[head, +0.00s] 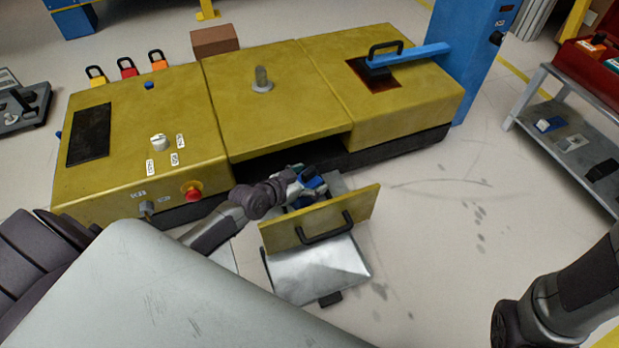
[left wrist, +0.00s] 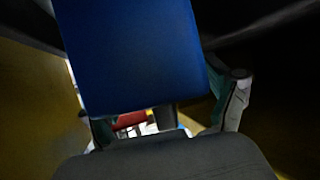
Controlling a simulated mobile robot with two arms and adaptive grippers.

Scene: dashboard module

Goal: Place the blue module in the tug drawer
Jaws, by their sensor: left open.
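The tug drawer (head: 361,207) is pulled out from the yellow console, with its yellow front and black handle facing me. My left gripper (head: 308,183) is down at the open drawer, behind its front. The blue module (head: 316,186) shows as a small blue patch at the gripper, and its large blue face fills the upper middle of the left wrist view (left wrist: 135,50). My left gripper is open, with the module in front of its fingers; whether they touch it, or the module rests on the drawer floor, I cannot tell. My right gripper is out of view.
The yellow console (head: 275,125) stands behind the drawer, with a red button (head: 193,193) at left. A silver panel (head: 318,272) lies below the drawer front. A grey cart (head: 585,140) with small modules and a red box stands right. Floor between is clear.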

